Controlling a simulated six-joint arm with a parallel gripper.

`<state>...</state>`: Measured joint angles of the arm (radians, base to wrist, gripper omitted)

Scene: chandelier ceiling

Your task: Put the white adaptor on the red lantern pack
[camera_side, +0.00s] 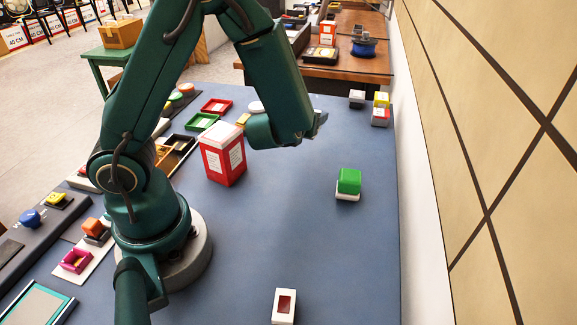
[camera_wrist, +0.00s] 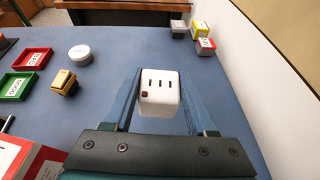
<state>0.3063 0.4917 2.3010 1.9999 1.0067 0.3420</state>
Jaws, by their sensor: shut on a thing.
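A white adaptor (camera_wrist: 160,100) with dark slots and a small red mark sits between the two fingers of my gripper (camera_wrist: 158,88) in the wrist view. My gripper is shut on it. In the side view my gripper (camera_side: 316,124) is over the table, to the right of the red pack and apart from it; the adaptor is hidden there. A tall red box with a white top and white labels, which looks like the red lantern pack (camera_side: 212,171), stands upright beside my arm. Part of this pack also shows at the lower left of the wrist view (camera_wrist: 48,156).
A green block (camera_side: 349,180) rests on a white base at the right. A hollow white block (camera_side: 284,306) is at the front. Red (camera_side: 216,105) and green (camera_side: 201,121) trays lie behind the pack. Stacked blocks (camera_side: 380,109) stand near the wall. The table's middle is clear.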

